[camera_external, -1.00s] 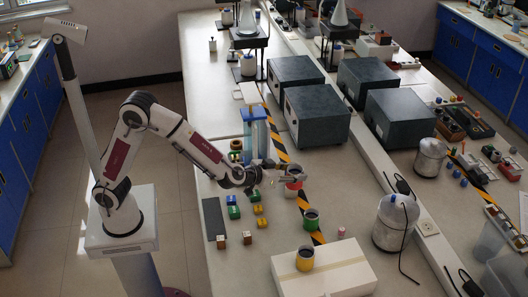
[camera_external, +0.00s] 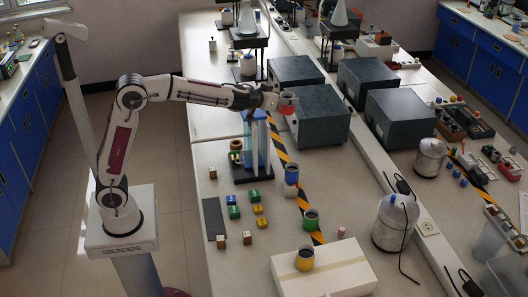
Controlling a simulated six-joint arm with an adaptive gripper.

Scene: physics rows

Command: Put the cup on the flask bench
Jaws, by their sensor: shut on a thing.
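My gripper (camera_external: 278,99) is raised at the end of the outstretched arm, in front of the dark grey boxes. It is shut on a small red cup (camera_external: 288,107), held above the bench top, partly hidden by the fingers. A blue and white cup (camera_external: 291,174), a green cup (camera_external: 310,219) and a yellow cup (camera_external: 306,258) stand below, nearer the camera. The yellow one is on a white box. At the back, white conical flasks (camera_external: 247,19) (camera_external: 340,15) sit on dark stands (camera_external: 250,39) (camera_external: 340,32); I take these as the flask bench, but cannot be sure.
A blue-framed rack (camera_external: 257,146) with clear tubes stands below my forearm. Dark grey boxes (camera_external: 317,114) stand close by the held cup. Small coloured blocks (camera_external: 256,208) lie at the front left. Bare bench top (camera_external: 208,75) shows at the back left.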

